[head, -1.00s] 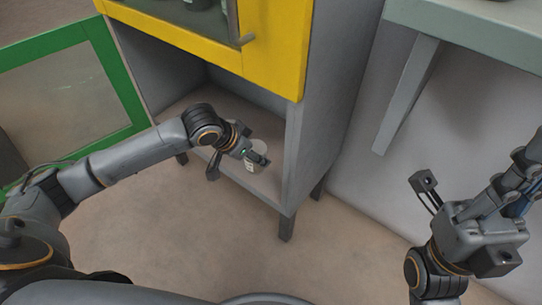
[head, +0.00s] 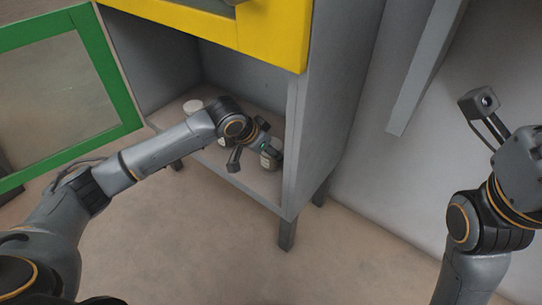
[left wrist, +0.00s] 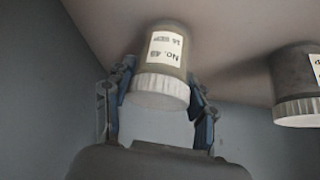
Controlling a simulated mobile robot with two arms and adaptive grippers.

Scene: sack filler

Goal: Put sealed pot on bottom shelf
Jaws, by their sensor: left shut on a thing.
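A grey pot with a white lid and a white label is in my left gripper (head: 268,149), just inside the right part of the cabinet's open bottom shelf (head: 262,184).
A second pot (left wrist: 298,82) stands on the shelf in the left wrist view. A green-framed door (head: 116,75) hangs open at the left. The grey side wall (head: 325,110) is close to my gripper's right.

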